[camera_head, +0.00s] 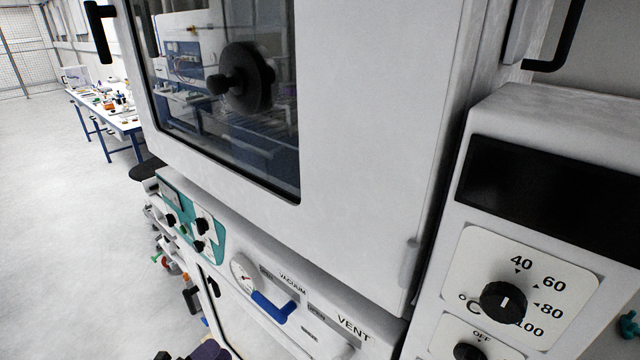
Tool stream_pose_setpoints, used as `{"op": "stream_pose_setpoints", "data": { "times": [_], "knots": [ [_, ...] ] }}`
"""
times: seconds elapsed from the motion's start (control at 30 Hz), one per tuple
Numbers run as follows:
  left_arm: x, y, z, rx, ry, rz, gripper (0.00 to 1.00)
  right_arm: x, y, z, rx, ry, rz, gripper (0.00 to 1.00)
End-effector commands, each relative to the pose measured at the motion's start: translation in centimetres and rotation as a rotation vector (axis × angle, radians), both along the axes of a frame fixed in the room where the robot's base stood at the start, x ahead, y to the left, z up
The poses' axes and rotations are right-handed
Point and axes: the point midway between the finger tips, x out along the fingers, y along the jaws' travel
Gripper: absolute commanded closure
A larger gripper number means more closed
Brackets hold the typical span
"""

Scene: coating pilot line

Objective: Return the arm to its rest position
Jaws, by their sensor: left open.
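My left gripper (186,355) shows only as dark parts at the bottom edge of the head view, left of centre. Most of it is cut off by the frame. It is open, and I see nothing held in it. It is low in front of the white oven cabinet, near the lower panel. The rest of my left arm cannot be made out. My right gripper is not in view.
A white oven door (370,130) with a dark window (220,130) fills the middle, close by. Below are a gauge (243,275) and a blue lever (272,307). A knobbed unit (503,302) stands right. A cluttered workbench (122,122) stands behind open floor (60,230).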

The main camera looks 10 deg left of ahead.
Motion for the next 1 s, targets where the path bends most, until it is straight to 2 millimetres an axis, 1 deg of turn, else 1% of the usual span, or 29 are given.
{"op": "stream_pose_setpoints", "data": {
  "times": [0.07, 0.17, 0.3, 0.43, 0.53, 0.63, 0.77, 0.87, 0.9, 1.0],
  "knots": [
    [0.2, 0.3, -0.2, -0.031, 0.032, 0.012, 0.52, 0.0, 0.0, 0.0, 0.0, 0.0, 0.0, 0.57],
    [1.2, 1.7, -1.1, -0.079, 0.116, 0.101, 0.52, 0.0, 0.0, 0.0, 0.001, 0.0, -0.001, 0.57],
    [2.4, 5.0, -3.1, -0.204, 0.296, 0.309, 0.52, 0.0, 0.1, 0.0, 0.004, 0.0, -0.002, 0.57],
    [2.2, 7.5, -4.3, -0.348, 0.459, 0.51, 0.52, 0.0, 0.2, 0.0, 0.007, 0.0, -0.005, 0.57],
    [1.1, 8.8, -5.1, -0.461, 0.579, 0.653, 0.52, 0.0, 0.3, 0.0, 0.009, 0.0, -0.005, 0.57],
    [-0.5, 9.0, -5.9, -0.581, 0.702, 0.783, 0.52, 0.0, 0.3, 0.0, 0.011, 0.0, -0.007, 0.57],
    [-3.9, 7.8, -7.7, -0.714, 0.88, 0.916, 0.52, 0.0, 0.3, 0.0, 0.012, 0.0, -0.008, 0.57],
    [-7.2, 6.0, -9.3, -0.789, 1.028, 0.994, 0.52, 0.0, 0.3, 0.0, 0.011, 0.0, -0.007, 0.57],
    [-8.7, 5.0, -9.9, -0.813, 1.093, 1.017, 0.52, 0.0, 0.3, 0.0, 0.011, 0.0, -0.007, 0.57],
    [-12.4, 2.4, -11.2, -0.86, 1.241, 1.044, 0.52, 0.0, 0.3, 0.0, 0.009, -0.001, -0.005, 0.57]
  ]
}}
